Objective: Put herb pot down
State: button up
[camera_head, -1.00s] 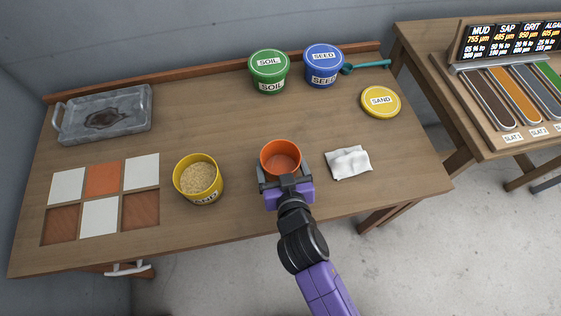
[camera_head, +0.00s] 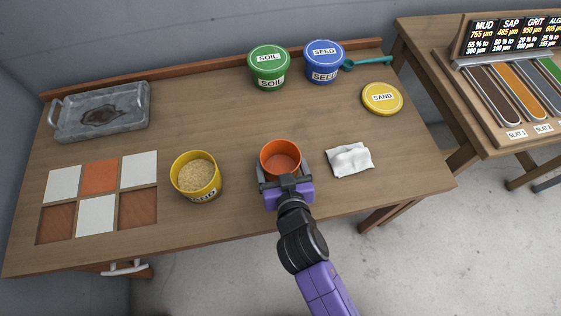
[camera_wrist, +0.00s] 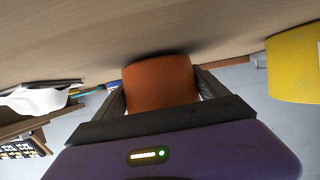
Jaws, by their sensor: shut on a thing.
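The herb pot (camera_head: 280,158) is an orange, open-topped pot near the front middle of the workbench, and it looks empty inside. My gripper (camera_head: 287,182) is shut on it from the front, with one finger on each side. In the wrist view the orange pot (camera_wrist: 160,82) sits between the two fingers (camera_wrist: 160,98), its wall close to the wooden surface. I cannot tell whether its base touches the bench.
A yellow sand tub (camera_head: 197,178) stands left of the pot, and a white cloth (camera_head: 350,160) lies to the right. Bench behind the pot is clear.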

jog(key=shift+f, duration=0.3)
jog(key=o, duration=1.5)
jog(key=shift+o, duration=0.2)
jog(key=shift+s, duration=0.1)
jog(key=shift+b+v, duration=0.35)
jog(key=shift+v, duration=3.45)
jog(key=shift+s+r, duration=0.15)
grip_shut()
